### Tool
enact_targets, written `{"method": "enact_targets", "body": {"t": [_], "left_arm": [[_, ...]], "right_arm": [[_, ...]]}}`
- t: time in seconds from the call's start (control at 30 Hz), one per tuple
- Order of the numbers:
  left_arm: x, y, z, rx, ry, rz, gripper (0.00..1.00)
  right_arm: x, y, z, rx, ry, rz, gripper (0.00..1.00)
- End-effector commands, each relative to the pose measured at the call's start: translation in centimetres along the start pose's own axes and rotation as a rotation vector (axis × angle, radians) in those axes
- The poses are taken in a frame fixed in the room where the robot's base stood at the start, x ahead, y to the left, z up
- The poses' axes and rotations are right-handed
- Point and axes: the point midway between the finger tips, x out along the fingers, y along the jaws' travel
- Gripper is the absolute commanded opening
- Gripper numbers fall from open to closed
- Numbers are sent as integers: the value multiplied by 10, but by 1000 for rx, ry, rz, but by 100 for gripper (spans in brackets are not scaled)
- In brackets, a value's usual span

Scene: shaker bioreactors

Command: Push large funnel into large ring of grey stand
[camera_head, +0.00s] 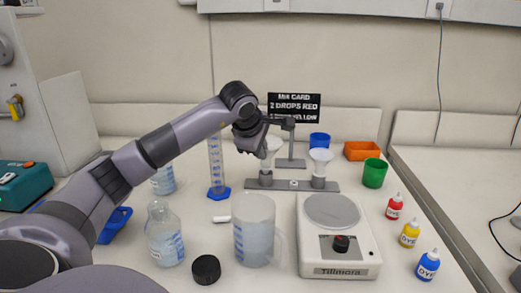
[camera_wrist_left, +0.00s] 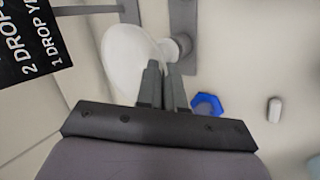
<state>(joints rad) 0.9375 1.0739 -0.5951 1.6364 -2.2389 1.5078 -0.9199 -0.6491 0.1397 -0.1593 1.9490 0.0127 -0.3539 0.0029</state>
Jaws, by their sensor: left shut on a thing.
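The large white funnel (camera_head: 272,142) is upright at the left end of the grey stand (camera_head: 292,185), above its left ring (camera_head: 266,179). In the left wrist view the funnel (camera_wrist_left: 125,55) shows as a wide pale cone, with its narrow end by a round grey part of the stand (camera_wrist_left: 183,75). How deep the stem sits in the ring is unclear. My left gripper (camera_head: 261,152) is shut on the funnel from the left; its fingers (camera_wrist_left: 163,68) are close together at the cone's side. My right gripper is out of view.
A second white funnel (camera_head: 320,158) stands at the stand's right end. A blue-based cylinder (camera_head: 215,165) is left of the stand, a beaker (camera_head: 254,232) and balance (camera_head: 338,238) in front. A black sign (camera_head: 294,105) and a clamp stand (camera_head: 291,150) are behind.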

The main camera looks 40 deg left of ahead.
Motion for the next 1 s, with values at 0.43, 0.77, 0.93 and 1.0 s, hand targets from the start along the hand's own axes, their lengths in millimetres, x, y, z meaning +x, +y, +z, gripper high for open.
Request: {"method": "enact_targets", "body": {"t": [0.43, 0.77, 0.93, 1.0], "left_arm": [[4, -2, 0, 0, 0, 0, 0], [7, -5, 0, 0, 1, -1, 0], [7, -5, 0, 0, 0, 0, 0], [7, -5, 0, 0, 0, 0, 0]], "right_arm": [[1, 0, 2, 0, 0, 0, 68], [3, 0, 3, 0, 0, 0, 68], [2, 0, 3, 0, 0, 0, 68], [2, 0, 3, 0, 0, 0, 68]]}}
